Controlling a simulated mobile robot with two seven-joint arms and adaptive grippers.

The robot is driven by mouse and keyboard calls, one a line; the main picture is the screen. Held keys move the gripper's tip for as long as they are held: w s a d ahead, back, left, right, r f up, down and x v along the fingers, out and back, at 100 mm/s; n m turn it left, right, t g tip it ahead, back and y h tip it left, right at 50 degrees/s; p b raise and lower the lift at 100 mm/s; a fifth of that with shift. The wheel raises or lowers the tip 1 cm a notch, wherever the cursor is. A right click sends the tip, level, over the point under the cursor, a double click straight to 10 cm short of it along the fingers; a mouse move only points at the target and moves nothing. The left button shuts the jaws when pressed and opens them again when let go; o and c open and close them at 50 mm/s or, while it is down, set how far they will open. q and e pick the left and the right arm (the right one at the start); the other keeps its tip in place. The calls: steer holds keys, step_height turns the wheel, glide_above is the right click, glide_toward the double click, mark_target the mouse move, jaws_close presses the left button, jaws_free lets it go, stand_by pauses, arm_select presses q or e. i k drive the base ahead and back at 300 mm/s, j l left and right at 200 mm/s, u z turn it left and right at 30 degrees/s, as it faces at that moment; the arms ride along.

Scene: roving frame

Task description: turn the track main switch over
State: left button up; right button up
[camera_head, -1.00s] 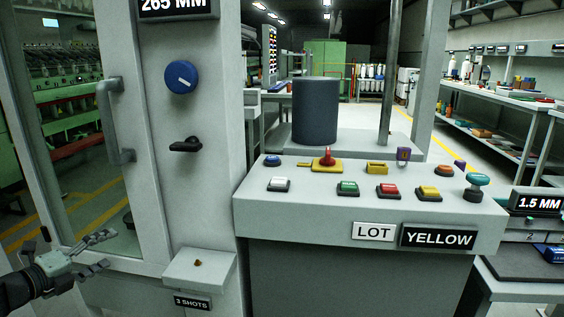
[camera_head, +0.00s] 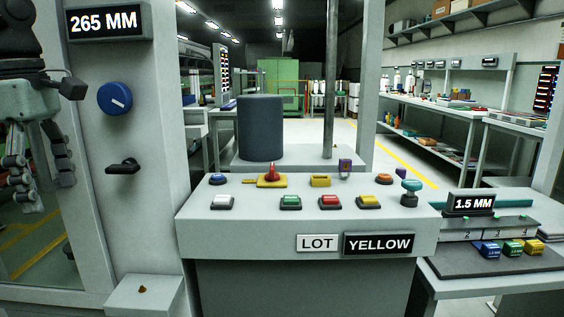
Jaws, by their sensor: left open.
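No label names the track main switch, so I cannot tell which control it is. A black lever handle (camera_head: 123,167) sits level on the grey post, below a round blue knob (camera_head: 115,98) with a white slanted mark. On the console (camera_head: 290,224), a red knob (camera_head: 271,174) stands on a yellow plate (camera_head: 272,182). My left gripper (camera_head: 39,185) is at the left edge, open and empty, its fingers hanging down. It appears left of the black lever, apart from it. My right gripper is not in view.
The console carries several push buttons, a teal mushroom knob (camera_head: 411,187) and a "YELLOW" sign (camera_head: 378,243). A dark cylinder (camera_head: 260,128) stands behind. A small grey box (camera_head: 145,294) juts out below the lever. At right is a bench with coloured blocks (camera_head: 513,247).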

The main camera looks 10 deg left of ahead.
mark_target(273, 176)
steer(key=i+l+z, duration=0.2)
steer(key=i+l, duration=0.15)
steer(key=i+l+z, duration=0.25)
steer(key=i, duration=0.45)
steer(key=i+l+u, duration=0.05)
